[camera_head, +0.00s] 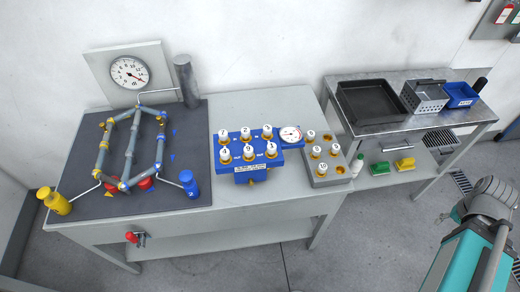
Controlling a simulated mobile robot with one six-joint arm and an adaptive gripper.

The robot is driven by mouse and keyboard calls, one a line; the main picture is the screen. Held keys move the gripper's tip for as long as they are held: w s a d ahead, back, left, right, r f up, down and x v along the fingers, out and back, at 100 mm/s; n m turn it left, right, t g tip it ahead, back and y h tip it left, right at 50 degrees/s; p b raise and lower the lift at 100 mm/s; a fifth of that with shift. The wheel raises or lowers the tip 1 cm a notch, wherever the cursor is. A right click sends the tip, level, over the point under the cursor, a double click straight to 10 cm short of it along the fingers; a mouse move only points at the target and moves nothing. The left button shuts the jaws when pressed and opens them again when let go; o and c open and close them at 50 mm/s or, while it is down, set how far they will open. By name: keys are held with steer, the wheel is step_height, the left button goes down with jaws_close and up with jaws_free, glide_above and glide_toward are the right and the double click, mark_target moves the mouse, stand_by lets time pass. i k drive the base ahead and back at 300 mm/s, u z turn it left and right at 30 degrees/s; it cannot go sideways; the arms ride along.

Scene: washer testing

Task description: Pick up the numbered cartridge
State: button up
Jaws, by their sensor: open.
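Several white-capped numbered cartridges stand upright in two rows on a blue block (225,154) at the middle of the table; one is the front-left cartridge (223,153). More stand in a grey holder (312,184) to its right, such as the front cartridge (322,168); an empty-looking socket (340,170) shows at its front right corner. Most digits are too small to read surely. Part of my arm (490,205) shows at the lower right, well apart from the cartridges.
A pipe frame (130,147) with yellow and blue bottles stands on a dark mat (185,150) at left. A round gauge (291,134) sits beside the blue block. A steel side table holds a black tray (369,101), a wire basket (424,97) and a blue bin (461,95).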

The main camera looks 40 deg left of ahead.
mark_target(248, 151)
steer(key=z, duration=1.45)
steer(key=i, duration=0.45)
steer(key=u, duration=2.65)
